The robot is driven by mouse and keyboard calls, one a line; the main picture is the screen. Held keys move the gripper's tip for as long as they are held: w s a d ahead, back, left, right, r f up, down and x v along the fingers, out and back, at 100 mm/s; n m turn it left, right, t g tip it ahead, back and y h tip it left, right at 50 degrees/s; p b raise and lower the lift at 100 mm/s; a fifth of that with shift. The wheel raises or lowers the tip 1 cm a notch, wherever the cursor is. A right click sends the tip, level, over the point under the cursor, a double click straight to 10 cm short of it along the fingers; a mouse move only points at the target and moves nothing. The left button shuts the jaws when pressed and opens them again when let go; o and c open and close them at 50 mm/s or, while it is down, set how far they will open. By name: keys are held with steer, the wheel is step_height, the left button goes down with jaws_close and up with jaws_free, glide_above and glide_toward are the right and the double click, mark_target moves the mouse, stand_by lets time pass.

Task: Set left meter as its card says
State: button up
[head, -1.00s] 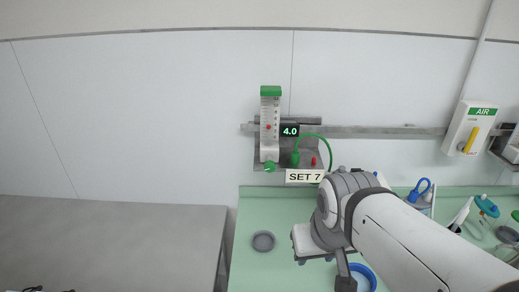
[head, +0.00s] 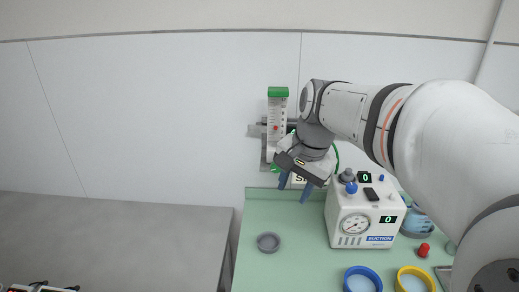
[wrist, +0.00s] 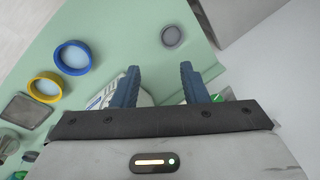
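The left meter (head: 277,112) is a clear upright tube with a green cap and a red float, mounted on the wall rail in the head view. My gripper (head: 294,189) is in front of its lower part, fingers pointing down. It hides the digital readout and most of the card (head: 300,180), where only the start of the lettering shows. The green knob is mostly hidden in the head view. In the wrist view my gripper (wrist: 159,70) is open with nothing between its fingertips; a bit of green shows beside the right finger's base.
A white suction unit (head: 350,222) with a gauge stands on the green counter (head: 300,260), right of my gripper. A grey round dish (head: 268,242), a blue ring (head: 362,279) and a yellow ring (head: 415,279) lie nearer. A grey surface (head: 110,240) is at left.

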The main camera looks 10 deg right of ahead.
steer(key=w+d+m+g+y+b, duration=0.1)
steer(key=w+d+m+y+b, duration=0.15)
steer(key=w+m, duration=1.3)
steer(key=w+f+n, duration=0.1)
steer(key=f, duration=0.1)
steer(key=w+a+f+n, duration=0.1)
steer(key=f, duration=0.1)
steer(key=w+a+f+n+p, duration=0.1)
steer(key=f+n, duration=0.1)
steer(key=shift+w+a+f+y, duration=0.15)
steer(key=shift+w+f+y, duration=0.15)
steer(key=shift+w+y, duration=0.05)
steer(key=shift+c, duration=0.2)
